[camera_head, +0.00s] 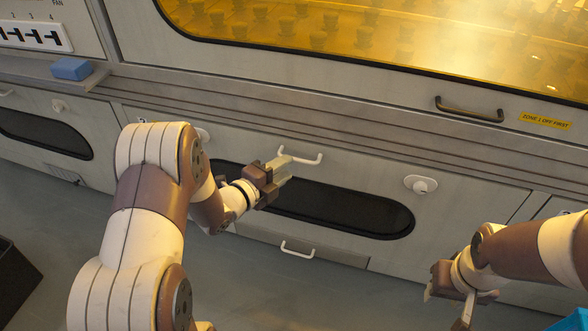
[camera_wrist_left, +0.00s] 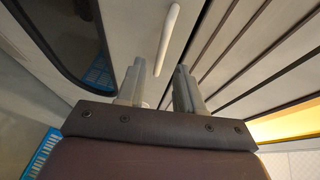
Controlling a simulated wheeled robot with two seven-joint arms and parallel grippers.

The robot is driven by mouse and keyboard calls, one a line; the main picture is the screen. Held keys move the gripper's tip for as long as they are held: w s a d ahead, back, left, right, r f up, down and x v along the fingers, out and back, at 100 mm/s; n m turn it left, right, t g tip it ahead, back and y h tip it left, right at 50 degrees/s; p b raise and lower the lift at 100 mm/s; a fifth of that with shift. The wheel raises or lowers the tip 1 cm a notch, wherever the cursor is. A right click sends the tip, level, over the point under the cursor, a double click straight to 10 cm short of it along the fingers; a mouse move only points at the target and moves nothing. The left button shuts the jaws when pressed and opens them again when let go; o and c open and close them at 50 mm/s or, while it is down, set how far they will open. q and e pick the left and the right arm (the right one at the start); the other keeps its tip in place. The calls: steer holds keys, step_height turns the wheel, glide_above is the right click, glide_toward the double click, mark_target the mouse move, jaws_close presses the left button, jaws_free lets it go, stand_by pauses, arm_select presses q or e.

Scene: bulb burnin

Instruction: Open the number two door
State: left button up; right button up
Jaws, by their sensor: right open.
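The middle lower door (camera_head: 365,178) is shut, with a dark rounded window (camera_head: 345,208) and a pale bar handle (camera_head: 306,160) near its top edge. Its number plate is mostly hidden by my left arm. My left gripper (camera_head: 284,165) is at the left end of this handle. In the left wrist view its two grey fingers (camera_wrist_left: 159,82) stand apart with nothing between them, and the handle (camera_wrist_left: 169,42) lies just beyond the tips. Whether they touch it I cannot tell. My right gripper (camera_head: 448,308) is open and empty at the lower right, away from the door.
A white knob (camera_head: 420,184) sits right of the window. A drawer handle (camera_head: 297,249) is below the door. A dark handle (camera_head: 468,111) and yellow label (camera_head: 545,121) are above. A blue block (camera_head: 72,68) lies on the left ledge. A dark bin (camera_head: 16,285) stands lower left.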

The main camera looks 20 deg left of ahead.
arm_select(q)
steer(key=b+x, duration=0.1)
steer(key=x, duration=0.3)
steer(key=shift+w, duration=0.2)
jaws_close()
stand_by(1.2)
